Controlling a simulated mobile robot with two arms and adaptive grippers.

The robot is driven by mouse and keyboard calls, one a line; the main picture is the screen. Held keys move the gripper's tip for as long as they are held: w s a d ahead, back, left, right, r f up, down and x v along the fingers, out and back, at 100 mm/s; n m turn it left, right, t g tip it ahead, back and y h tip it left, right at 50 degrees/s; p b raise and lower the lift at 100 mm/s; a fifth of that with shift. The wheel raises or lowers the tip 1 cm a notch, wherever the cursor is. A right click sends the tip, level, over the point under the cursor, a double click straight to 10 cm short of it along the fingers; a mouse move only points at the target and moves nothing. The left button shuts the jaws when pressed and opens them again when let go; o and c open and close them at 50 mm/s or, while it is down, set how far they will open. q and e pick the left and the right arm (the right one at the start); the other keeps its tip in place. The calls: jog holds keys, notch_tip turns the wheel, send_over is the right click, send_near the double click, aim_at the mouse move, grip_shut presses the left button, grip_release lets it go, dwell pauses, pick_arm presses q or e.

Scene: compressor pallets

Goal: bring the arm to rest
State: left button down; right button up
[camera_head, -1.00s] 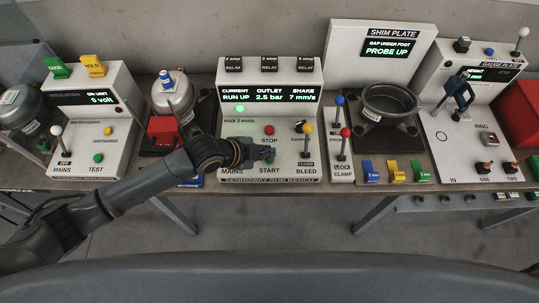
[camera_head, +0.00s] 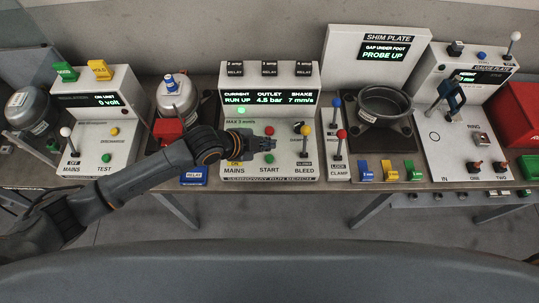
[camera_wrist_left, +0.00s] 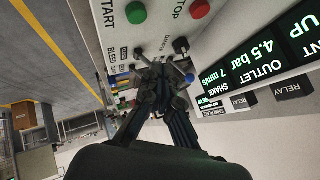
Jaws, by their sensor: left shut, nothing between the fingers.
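My left gripper (camera_head: 268,144) is shut and empty in the head view. It hangs in front of the run bench panel (camera_head: 288,115), just above the green START button (camera_head: 270,159) and below the red STOP button (camera_head: 269,130). In the left wrist view its closed fingers (camera_wrist_left: 160,75) point along the panel, with the green START button (camera_wrist_left: 136,12) and red STOP button (camera_wrist_left: 200,8) above them. The run bench display (camera_head: 268,97) reads RUN UP, 4.5 bar and 7 mm/s. My right gripper is not in view.
The yellow-knobbed BLEED lever (camera_head: 305,131) and red-knobbed clamp lever (camera_head: 341,135) stand right of the gripper. A compressor (camera_head: 175,98) with a red box (camera_head: 168,132) is left of the panel. The floor in front is clear.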

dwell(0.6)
pick_arm(q)
jog(key=s+a+r+n+y, duration=0.1)
jog(key=s+r+n, duration=0.2)
jog(key=s+n, duration=0.4)
jog(key=s+a+f+n+g+y, duration=0.1)
jog(key=s+a+n+y, duration=0.2)
jog(key=s+a+n, duration=0.35)
jog(key=s+a+n+g+y, duration=0.1)
jog(key=s+a+n+y, duration=0.25)
jog(key=s+a, duration=0.6)
notch_tip(320, 180, down, 30)
jog(key=w+a+g+b, duration=0.1)
jog(key=w+a+b, duration=0.15)
jog(key=b, duration=0.25)
jog(key=s+a+f+b, duration=0.1)
jog(key=s+f+b, duration=0.1)
jog(key=s+f, duration=0.7)
jog(key=s+a+f+g+b, duration=0.1)
jog(key=s+a+f+b, duration=0.1)
jog(key=s+f, duration=0.7)
notch_tip(320, 180, down, 5)
jog(key=shift+s+a+f+b, duration=0.15)
jog(key=shift+b, duration=0.55)
